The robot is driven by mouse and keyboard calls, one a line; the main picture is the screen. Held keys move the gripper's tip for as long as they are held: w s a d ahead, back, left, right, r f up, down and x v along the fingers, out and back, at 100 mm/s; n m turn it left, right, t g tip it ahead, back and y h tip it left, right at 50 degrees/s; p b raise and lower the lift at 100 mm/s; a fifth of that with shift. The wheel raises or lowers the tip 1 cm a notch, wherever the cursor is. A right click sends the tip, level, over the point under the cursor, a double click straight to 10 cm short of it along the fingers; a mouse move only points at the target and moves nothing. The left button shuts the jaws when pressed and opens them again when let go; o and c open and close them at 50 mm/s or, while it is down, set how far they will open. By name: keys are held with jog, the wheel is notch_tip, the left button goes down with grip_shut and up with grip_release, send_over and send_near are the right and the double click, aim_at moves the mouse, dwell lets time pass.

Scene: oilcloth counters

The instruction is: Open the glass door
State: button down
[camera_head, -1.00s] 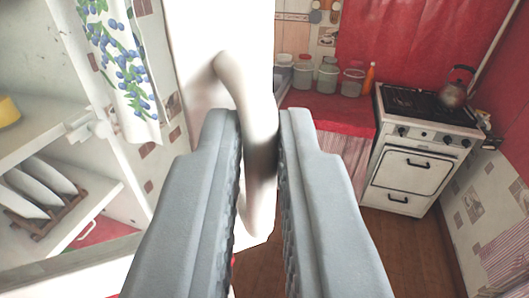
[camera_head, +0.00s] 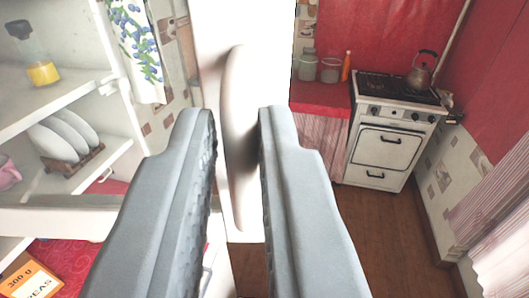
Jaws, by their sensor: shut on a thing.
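A white door panel (camera_head: 268,60) stands upright in the middle of the view, seen at a steep angle. Its pale curved handle (camera_head: 238,130) runs upright along it. My gripper (camera_head: 238,125) has one finger on each side of the handle and is shut on it. The fingers hide part of the panel's lower portion. Glass in the door cannot be made out from here. The white cabinet (camera_head: 75,88) at the left shows its shelves.
White plates (camera_head: 65,138) stand in a rack on a cabinet shelf, with a yellow-filled jar (camera_head: 38,62) above. A box of peas (camera_head: 30,278) lies low at the left. A white stove (camera_head: 385,145) with a kettle (camera_head: 422,68) stands at the right. The brown floor (camera_head: 370,235) before it is clear.

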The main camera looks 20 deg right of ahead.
jog(key=shift+s+a+r, duration=0.25)
jog(key=shift+s+a, duration=0.2)
jog(key=shift+s, duration=0.1)
jog(key=c, duration=1.7)
grip_release()
jog(key=shift+a, duration=0.1)
jog(key=shift+o, duration=1)
jog(key=shift+w+a, duration=0.15)
jog(key=shift+a, duration=0.2)
jog(key=shift+f, duration=0.1)
jog(key=shift+d+f, duration=0.1)
jog(key=shift+d, duration=0.15)
